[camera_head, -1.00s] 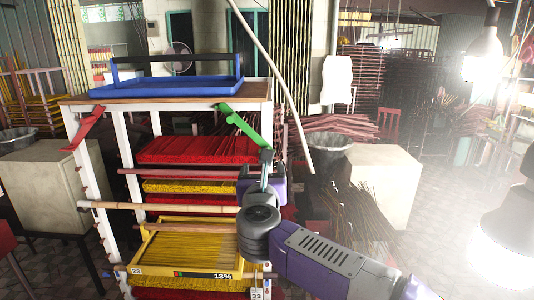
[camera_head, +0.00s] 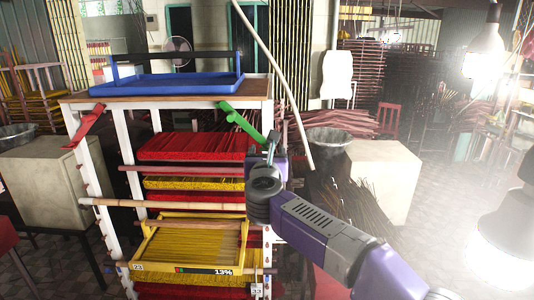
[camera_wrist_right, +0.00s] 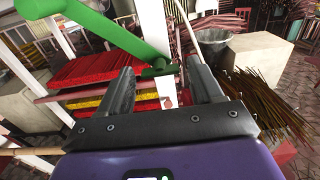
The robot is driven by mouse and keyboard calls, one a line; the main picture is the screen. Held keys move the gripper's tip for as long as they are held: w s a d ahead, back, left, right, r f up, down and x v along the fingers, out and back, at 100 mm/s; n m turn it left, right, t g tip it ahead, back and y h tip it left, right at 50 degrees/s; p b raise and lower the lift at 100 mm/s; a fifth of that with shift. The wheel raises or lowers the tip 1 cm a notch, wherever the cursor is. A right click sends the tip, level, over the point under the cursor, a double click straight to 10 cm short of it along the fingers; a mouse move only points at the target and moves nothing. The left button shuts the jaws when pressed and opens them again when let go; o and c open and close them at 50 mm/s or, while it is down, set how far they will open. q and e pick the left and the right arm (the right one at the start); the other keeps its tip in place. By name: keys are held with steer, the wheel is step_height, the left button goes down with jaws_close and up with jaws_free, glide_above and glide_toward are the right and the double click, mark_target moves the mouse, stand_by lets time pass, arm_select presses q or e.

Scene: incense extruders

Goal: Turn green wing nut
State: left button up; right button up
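The green wing nut (camera_head: 241,122) is a long flat green piece at the top of the rack's right front post, slanting down to the right. In the right wrist view it (camera_wrist_right: 112,32) runs from the top left, and its lower end appears between my right fingertips; I cannot tell how deep between them. My right gripper (camera_head: 270,147) is just below the nut's lower end in the head view. In the wrist view its two fingers (camera_wrist_right: 160,68) are spread apart, holding nothing. My left gripper is not in view.
The white-framed rack holds red trays (camera_head: 197,146) and a yellow tray (camera_head: 190,264). A red wing nut (camera_head: 87,126) is on the left post, and a blue tray (camera_head: 165,85) is on top. Wooden rods (camera_head: 165,204) cross the front. A beige block (camera_head: 390,180) stands to the right.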

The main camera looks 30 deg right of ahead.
steer(key=c, duration=0.9)
steer(key=shift+o, duration=0.2)
steer(key=shift+n, duration=0.4)
steer(key=n+p, duration=0.2)
steer(key=n, duration=0.2)
steer(key=shift+r+n, duration=0.1)
steer(key=shift+n, duration=0.2)
steer(key=n+p, duration=0.2)
steer(key=n, duration=0.2)
steer(key=shift+n, duration=0.3)
steer(key=n+p, duration=0.3)
steer(key=n, duration=0.2)
steer(key=shift+n+p, duration=1.2)
steer(key=shift+n, duration=1)
steer(key=shift+f, duration=0.2)
